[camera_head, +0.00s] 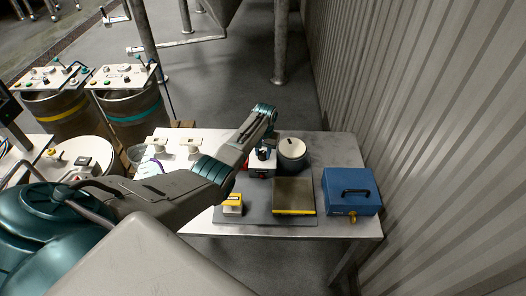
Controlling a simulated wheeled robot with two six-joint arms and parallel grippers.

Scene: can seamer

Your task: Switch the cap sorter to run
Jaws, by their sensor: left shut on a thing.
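The cap sorter appears to be the grey round drum with a pale lid (293,147) on the table's far side. Beside it, on its left, is a small white control box (256,171) with a dark knob and a red spot on its front. My left arm reaches in from the left, and my left gripper (264,149) is at the top of this box. It is shut on the dark knob (263,154), which is partly hidden by the gripper. The knob's setting is too small to read. My right gripper is out of view.
The table (346,150) also holds a dark plate with a yellow edge (294,194), a small yellow-topped box (232,203) and a blue case (350,191) with a padlock. A corrugated wall (430,110) stands close on the right. Drums with control panels (125,75) stand at the left.

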